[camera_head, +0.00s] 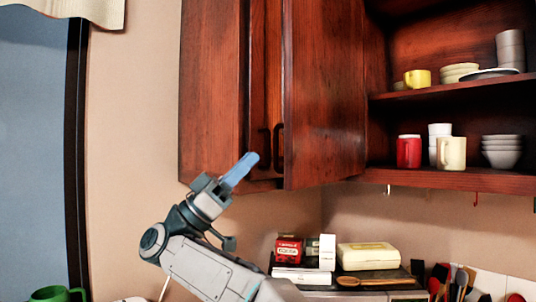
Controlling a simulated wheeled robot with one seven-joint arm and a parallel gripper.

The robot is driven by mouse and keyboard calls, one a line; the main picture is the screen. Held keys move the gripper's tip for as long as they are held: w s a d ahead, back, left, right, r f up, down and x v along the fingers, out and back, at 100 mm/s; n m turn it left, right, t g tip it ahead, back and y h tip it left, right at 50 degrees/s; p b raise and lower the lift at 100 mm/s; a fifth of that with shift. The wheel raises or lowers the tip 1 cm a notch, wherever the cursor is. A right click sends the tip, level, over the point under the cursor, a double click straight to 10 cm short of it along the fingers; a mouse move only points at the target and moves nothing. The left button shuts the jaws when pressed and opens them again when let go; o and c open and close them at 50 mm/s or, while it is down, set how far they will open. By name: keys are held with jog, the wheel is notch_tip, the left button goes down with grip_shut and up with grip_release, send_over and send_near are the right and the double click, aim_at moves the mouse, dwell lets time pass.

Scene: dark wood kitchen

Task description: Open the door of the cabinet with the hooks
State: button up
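The dark red wood wall cabinet (214,90) has a wooden door (325,95) with a dark handle (279,140) near its left edge. The door's left edge appears to stand out from the cabinet front, as if ajar; how far is hard to tell. Small hooks, one pale (388,190) and one red (475,198), hang under the open shelf section to the right. My gripper (248,160) has blue fingers, pointing up and right, below and left of the handle in the picture. The fingers overlap in this view, and contact with the door cannot be seen.
Open shelves (455,180) hold cups, bowls and plates, including a red mug (408,151) and a yellow cup (417,79). Below are boxes, a cream container (367,256) and a wooden spoon (375,281). A green mug (58,294) is at the lower left. Bare wall lies left of the cabinet.

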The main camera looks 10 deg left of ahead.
jog(key=b+v, duration=0.1)
jog(key=v, duration=0.2)
jog(key=b+v, duration=0.1)
jog(key=v, duration=0.2)
jog(key=shift+s+r, duration=0.1)
jog(key=shift+s, duration=0.1)
